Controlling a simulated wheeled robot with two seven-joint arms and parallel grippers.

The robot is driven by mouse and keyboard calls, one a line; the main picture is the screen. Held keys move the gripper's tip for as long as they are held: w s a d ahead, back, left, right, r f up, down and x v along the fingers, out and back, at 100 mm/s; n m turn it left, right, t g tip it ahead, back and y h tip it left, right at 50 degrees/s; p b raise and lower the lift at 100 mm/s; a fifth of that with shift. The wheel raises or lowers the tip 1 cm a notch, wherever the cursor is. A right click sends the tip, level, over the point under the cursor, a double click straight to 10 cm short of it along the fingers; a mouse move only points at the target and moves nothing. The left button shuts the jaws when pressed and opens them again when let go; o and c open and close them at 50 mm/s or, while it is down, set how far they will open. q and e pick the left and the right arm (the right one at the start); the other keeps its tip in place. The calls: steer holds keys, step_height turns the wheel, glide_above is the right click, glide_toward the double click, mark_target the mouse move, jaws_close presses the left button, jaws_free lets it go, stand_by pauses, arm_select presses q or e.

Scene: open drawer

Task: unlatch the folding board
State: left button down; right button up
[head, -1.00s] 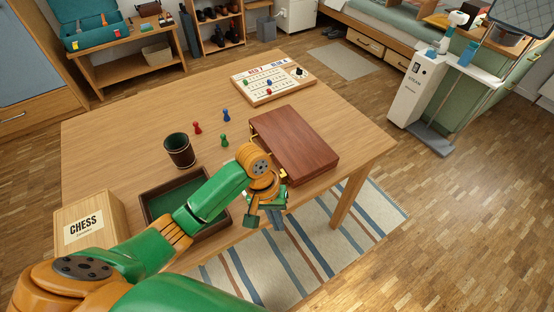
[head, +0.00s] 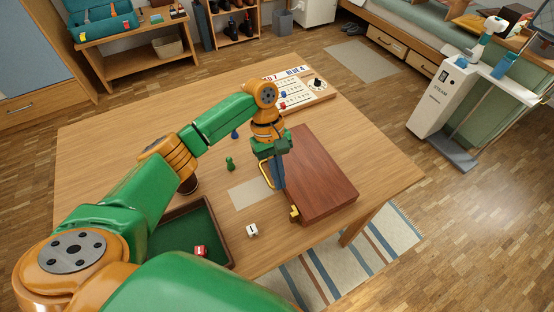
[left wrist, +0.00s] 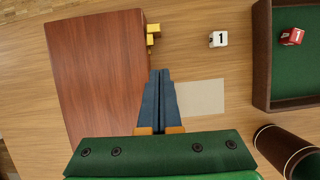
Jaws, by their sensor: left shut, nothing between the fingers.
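The folding board (head: 318,185) is a closed, reddish-brown wooden case lying flat at the table's right side. A brass latch (head: 294,212) sits on its left edge near the front corner; in the left wrist view the brass latch (left wrist: 152,34) shows at the case's edge. A brass handle (head: 265,173) stands out from the same side, partly behind my gripper. My left gripper (head: 279,186) points down at the case's left edge, its blue fingers together and empty. In the left wrist view the fingertips (left wrist: 159,72) are a little short of the latch. My right gripper is out of view.
A green-lined tray (head: 233,250) holds a red die (head: 200,250). A white die (head: 252,230) and a pale card (head: 248,192) lie left of the case. A dark cup (left wrist: 285,150) and a green pawn (head: 230,163) are nearby. A scoreboard (head: 322,92) lies behind.

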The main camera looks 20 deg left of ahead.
mark_target(293, 214)
arm_select(q)
step_height(293, 214, down, 2)
steer(key=shift+d+f, duration=0.15)
steer(key=s+d+p, duration=0.1)
steer(key=s+d, duration=0.1)
steer(key=shift+s+d+p, duration=0.15)
steer(key=shift+d+p, duration=0.2)
steer(key=shift+d, duration=0.05)
steer(key=shift+s+d, duration=0.2)
steer(key=shift+s, duration=0.05)
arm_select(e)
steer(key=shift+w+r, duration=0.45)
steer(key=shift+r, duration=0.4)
arm_select(q)
steer(key=shift+w, duration=0.1)
